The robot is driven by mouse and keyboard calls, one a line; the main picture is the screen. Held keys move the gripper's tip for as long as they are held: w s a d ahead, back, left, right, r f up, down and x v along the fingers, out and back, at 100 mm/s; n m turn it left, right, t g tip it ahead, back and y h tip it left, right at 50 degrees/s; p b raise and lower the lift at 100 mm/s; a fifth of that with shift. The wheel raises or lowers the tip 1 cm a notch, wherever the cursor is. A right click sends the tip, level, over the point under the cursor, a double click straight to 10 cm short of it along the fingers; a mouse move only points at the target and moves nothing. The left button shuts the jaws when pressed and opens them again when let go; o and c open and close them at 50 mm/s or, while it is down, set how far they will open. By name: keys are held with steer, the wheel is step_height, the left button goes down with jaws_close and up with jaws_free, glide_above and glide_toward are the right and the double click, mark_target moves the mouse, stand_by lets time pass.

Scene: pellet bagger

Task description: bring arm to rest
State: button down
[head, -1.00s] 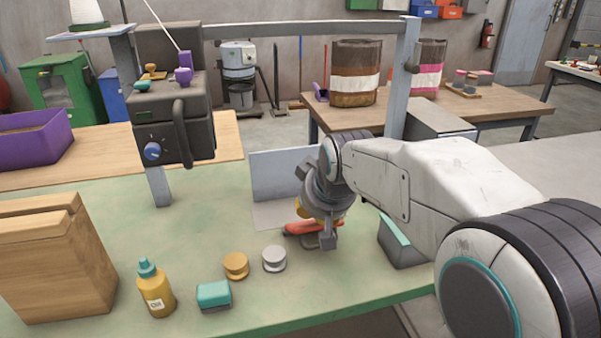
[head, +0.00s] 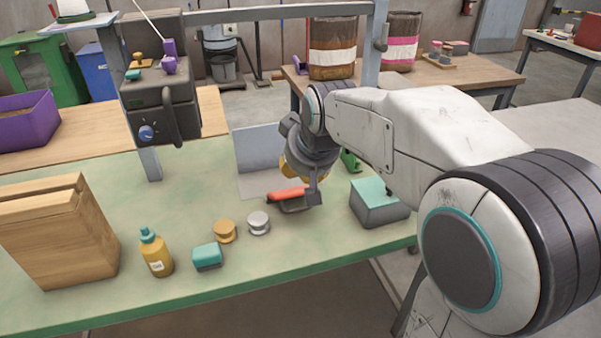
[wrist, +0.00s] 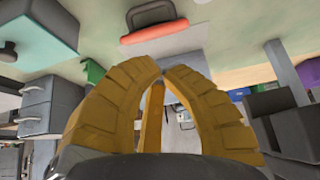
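My gripper (head: 297,172) hangs over the far right part of the green table, partly hidden behind my own wrist in the head view. A red-handled grey tool (head: 287,193) lies on the table just below the gripper in the head view. The tool also shows in the wrist view (wrist: 155,33), apart from the fingertips.
A grey box with a teal top (head: 380,208) stands close right of the gripper. An upright grey panel (head: 257,148) is behind it. Tape-like discs (head: 225,231), a teal block (head: 207,257), a yellow bottle (head: 156,252) and a wooden block (head: 60,235) stand left. A frame post (head: 372,50) rises behind.

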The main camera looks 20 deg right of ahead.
steer(key=shift+s+r, duration=0.15)
steer(key=shift+r, duration=0.05)
stand_by(0.3)
steer(key=s+r+g+p, duration=0.2)
steer(key=s+p, duration=0.8)
steer(key=s, duration=1.4)
steer(key=shift+d+r+g+p, duration=0.25)
steer(key=shift+g+p, duration=0.1)
steer(key=shift+g, duration=0.25)
